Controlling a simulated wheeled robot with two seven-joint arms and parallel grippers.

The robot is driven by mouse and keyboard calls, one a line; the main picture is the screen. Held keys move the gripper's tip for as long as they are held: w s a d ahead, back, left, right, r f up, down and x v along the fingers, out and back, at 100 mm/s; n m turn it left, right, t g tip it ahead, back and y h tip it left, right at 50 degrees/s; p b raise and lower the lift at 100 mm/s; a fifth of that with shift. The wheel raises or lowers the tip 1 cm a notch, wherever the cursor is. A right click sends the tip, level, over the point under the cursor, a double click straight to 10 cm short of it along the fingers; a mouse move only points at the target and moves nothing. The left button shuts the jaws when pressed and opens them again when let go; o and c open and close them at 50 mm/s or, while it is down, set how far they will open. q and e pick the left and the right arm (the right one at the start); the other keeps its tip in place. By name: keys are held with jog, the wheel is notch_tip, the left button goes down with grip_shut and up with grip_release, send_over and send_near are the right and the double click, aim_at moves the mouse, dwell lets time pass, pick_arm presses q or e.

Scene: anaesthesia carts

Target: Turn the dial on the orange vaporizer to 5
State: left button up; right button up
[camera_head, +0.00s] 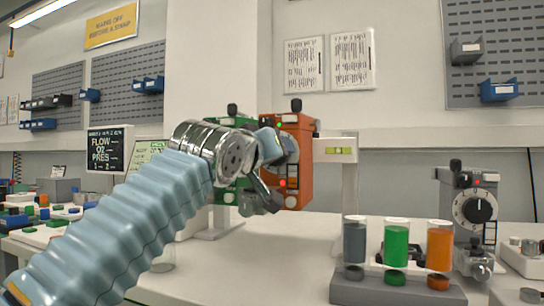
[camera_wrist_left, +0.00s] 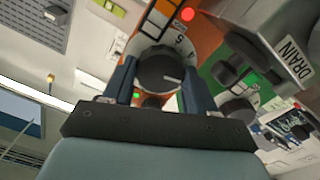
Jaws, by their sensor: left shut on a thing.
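The orange vaporizer (camera_head: 307,165) stands on a rail behind my left arm, which hides much of its front, including the dial in the head view. In the left wrist view its dark round dial (camera_wrist_left: 158,70) sits between the two fingers of my left gripper (camera_wrist_left: 160,82). The gripper is shut on the dial. A pale mark on the dial points toward the right of the picture. A printed 5 (camera_wrist_left: 180,40) shows on the white scale above and right of the dial. A red light (camera_wrist_left: 187,14) is lit. My right gripper is in neither view.
A green vaporizer (camera_wrist_left: 240,78) is close beside the orange one. A separate grey unit with a dial (camera_head: 475,207) stands at the right. A rack of grey, green and orange bottles (camera_head: 397,245) stands in front. A monitor (camera_head: 106,149) is at the left.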

pick_arm(q)
jog(key=shift+n, duration=0.3)
jog(key=o, duration=1.1)
jog(key=shift+c, duration=0.2)
jog(key=shift+s+a+b, duration=0.15)
jog(key=shift+s+b, duration=0.15)
jog(key=shift+s, duration=0.05)
jog(key=b+v, duration=0.4)
jog(key=v, duration=0.9)
